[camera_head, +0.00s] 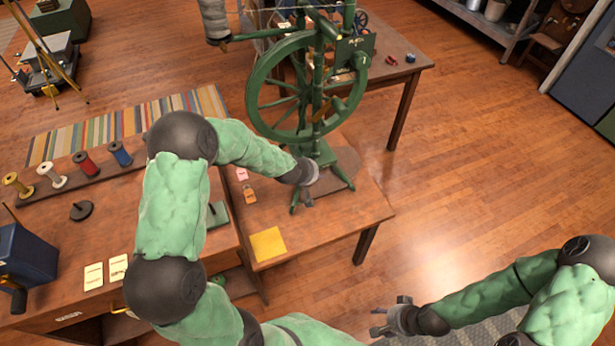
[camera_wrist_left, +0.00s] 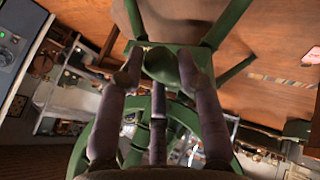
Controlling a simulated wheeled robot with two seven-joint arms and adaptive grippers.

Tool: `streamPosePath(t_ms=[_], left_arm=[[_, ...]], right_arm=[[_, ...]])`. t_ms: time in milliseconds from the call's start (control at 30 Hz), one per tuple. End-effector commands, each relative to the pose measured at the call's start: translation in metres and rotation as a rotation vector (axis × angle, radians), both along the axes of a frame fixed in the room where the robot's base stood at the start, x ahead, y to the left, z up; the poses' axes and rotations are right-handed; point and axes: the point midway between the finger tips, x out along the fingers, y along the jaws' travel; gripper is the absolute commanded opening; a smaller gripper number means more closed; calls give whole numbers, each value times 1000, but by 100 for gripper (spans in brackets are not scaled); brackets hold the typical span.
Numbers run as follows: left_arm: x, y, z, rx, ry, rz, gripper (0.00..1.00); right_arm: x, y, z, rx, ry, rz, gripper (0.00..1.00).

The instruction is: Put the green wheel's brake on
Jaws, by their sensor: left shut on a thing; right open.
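The green wheel (camera_head: 300,90) is a green spinning wheel standing upright on the low wooden table, on splayed green legs. My left gripper (camera_head: 305,190) is low at the wheel's frame, above the table top. In the left wrist view, the fingers of my left gripper (camera_wrist_left: 160,70) are closed around a small rounded green part (camera_wrist_left: 162,64) of the wheel's frame. I cannot tell for sure whether this part is the brake. The fingers and forearm hide some of it. My right gripper (camera_head: 390,318) is open and empty, over the floor at the lower right, far from the wheel.
A yellow paper square (camera_head: 268,244) and small tags lie on the low table (camera_head: 335,225). Thread spools (camera_head: 85,163) stand on a rack on the left bench. A blue box (camera_head: 25,258) is at far left. Another table (camera_head: 400,65) stands behind the wheel. The floor at right is clear.

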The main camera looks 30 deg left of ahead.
Motion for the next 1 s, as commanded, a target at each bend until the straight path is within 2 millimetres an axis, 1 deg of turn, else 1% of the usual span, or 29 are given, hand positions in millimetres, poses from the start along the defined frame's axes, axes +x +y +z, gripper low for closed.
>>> streamPosePath(t_ms=[33, 200, 400, 1000], left_arm=[[-1, -2, -5, 18, -15, 1, 0], [-1, -3, -15, 91, -77, 2, 0], [-1, -2, -20, 153, -131, 3, 0], [-1, -2, -22, 184, -155, 1, 0]], right_arm=[[1, 0, -4, 0, -1, 0, 57], [1, 0, -15, 0, -1, 0, 57], [0, 0, -24, 0, -1, 0, 57], [0, 0, -26, 0, -1, 0, 57]])
